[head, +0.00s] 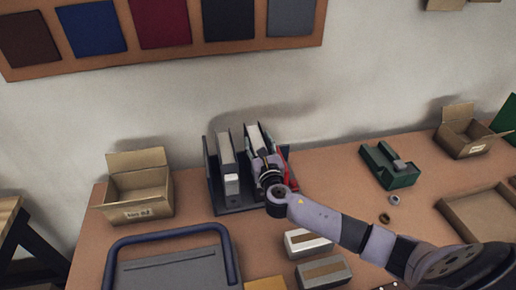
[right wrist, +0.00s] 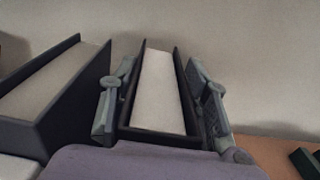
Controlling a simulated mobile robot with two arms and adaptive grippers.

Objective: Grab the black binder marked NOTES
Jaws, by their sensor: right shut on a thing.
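My right gripper (head: 266,165) reaches into the upright rack on the table. It is shut on a black binder (head: 253,138), with one finger on each side of its covers. In the right wrist view the held binder (right wrist: 160,95) stands between the fingers of the right gripper (right wrist: 162,105), its white page block facing up. Its spine is hidden by the gripper, and I cannot read NOTES on it. Another dark binder (head: 227,152) with a pale spine label stands to its left; it also shows in the right wrist view (right wrist: 60,85). My left gripper is not in view.
The dark rack (head: 238,209) also holds something red (head: 285,154) close right of the gripper. A cardboard box (head: 139,190) stands left. A blue-handled grey machine (head: 172,272) and two small boxes (head: 305,242) lie in front. A green tool (head: 389,166) sits right.

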